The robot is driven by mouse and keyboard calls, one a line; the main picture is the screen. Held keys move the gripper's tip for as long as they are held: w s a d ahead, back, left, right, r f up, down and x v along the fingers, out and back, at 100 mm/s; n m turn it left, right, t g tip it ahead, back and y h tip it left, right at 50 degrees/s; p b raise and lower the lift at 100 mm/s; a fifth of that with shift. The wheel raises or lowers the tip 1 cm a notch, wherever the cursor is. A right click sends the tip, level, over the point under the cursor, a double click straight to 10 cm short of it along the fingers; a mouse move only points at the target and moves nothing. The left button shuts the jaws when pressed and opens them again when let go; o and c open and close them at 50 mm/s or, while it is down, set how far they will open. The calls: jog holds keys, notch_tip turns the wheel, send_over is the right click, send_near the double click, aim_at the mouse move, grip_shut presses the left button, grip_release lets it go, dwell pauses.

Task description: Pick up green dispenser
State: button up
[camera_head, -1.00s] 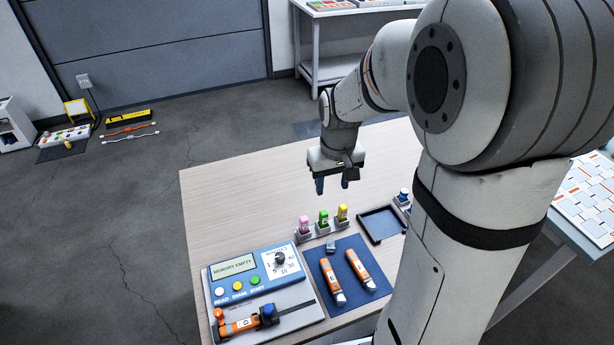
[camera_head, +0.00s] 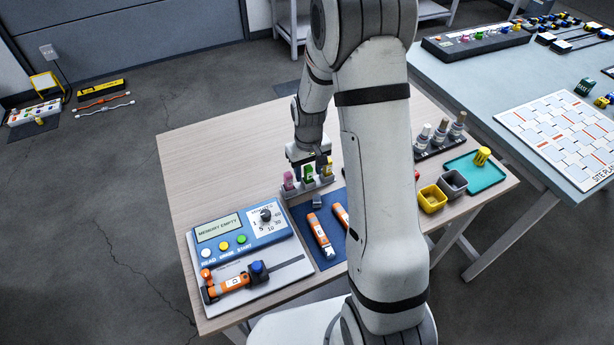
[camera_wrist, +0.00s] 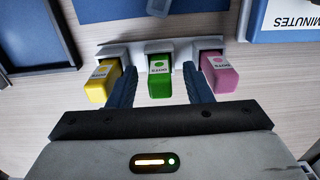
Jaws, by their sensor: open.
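The green dispenser (camera_wrist: 159,82) stands upright in the middle slot of a small grey holder (camera_wrist: 135,50); it also shows in the head view (camera_head: 308,173). A yellow dispenser (camera_wrist: 102,82) and a pink dispenser (camera_wrist: 218,73) stand on either side of it; the pink one is on the left in the head view (camera_head: 288,181). My gripper (camera_wrist: 160,86) is open, with one blue finger on each side of the green dispenser, in the gaps beside the yellow and pink ones. I cannot tell whether the fingers touch it. The yellow dispenser is partly hidden in the head view.
A blue mat (camera_head: 300,212) with orange tools lies in front of the holder. The memory console (camera_head: 238,226) is at the left. My arm hides part of the table. Yellow and grey bins (camera_head: 432,198) and a teal tray (camera_head: 470,176) stand at the right. The table's back left is clear.

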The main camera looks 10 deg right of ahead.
jog(key=shift+f, duration=0.55)
grip_shut()
